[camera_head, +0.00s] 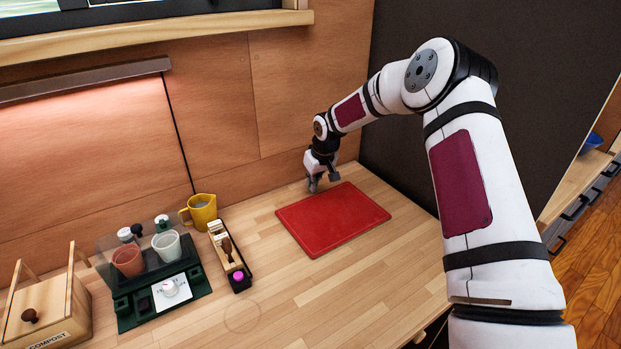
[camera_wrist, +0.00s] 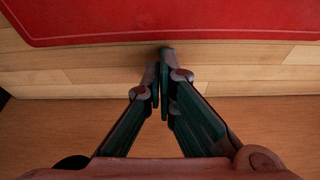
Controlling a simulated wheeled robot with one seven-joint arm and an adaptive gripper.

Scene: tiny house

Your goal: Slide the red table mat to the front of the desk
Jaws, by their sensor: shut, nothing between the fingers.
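The red table mat (camera_head: 333,219) lies flat on the wooden desk, towards its back right part. In the wrist view the mat (camera_wrist: 180,18) fills the top of the picture, with one long straight edge showing. My gripper (camera_head: 322,183) is at the back of the desk, just beyond the mat's far edge and close to the wall. In the wrist view my gripper (camera_wrist: 162,65) points down with its fingers together and nothing between them. A strip of bare desk shows around the fingertips. Whether the fingertips touch the desk or the mat's edge, I cannot tell.
Left of the mat stand a dark narrow tray (camera_head: 232,258), a yellow mug (camera_head: 202,212), a green caddy (camera_head: 165,300) with cups, and a wooden compost box (camera_head: 48,311). A dark panel (camera_head: 470,70) rises at the right. The desk in front of the mat is clear.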

